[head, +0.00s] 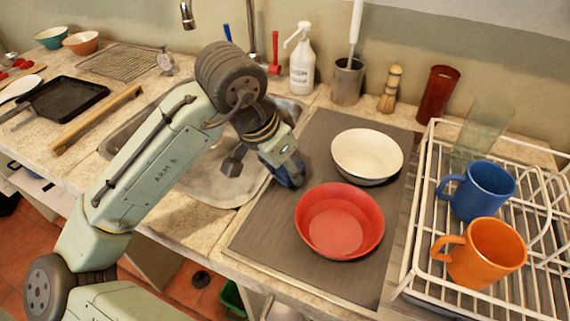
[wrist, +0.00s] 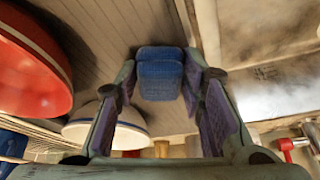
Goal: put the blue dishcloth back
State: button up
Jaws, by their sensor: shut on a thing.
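The blue dishcloth (wrist: 160,72) shows in the wrist view as a small folded blue block between the fingertips of my gripper (wrist: 161,84). My gripper is shut on it. In the head view my gripper (head: 287,176) points down at the left edge of the grey draining mat (head: 313,129), beside the sink (head: 213,182). The dishcloth is largely hidden there by the gripper. I cannot tell whether the cloth touches the mat.
A red bowl (head: 339,222) is close right of my gripper, with a white bowl (head: 367,156) behind it. A white dish rack (head: 414,215) holds a blue mug (head: 482,191) and an orange mug (head: 485,253). A soap bottle (head: 302,67) stands behind the sink.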

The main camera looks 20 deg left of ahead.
jog(key=shift+f, duration=0.15)
jog(key=shift+f, duration=0.15)
jog(key=o, duration=1)
jog(key=shift+r, duration=0.55)
jog(key=b+v, duration=0.1)
jog(key=v, duration=1)
jog(key=shift+s+r, duration=0.25)
jog(key=shift+a, duration=0.1)
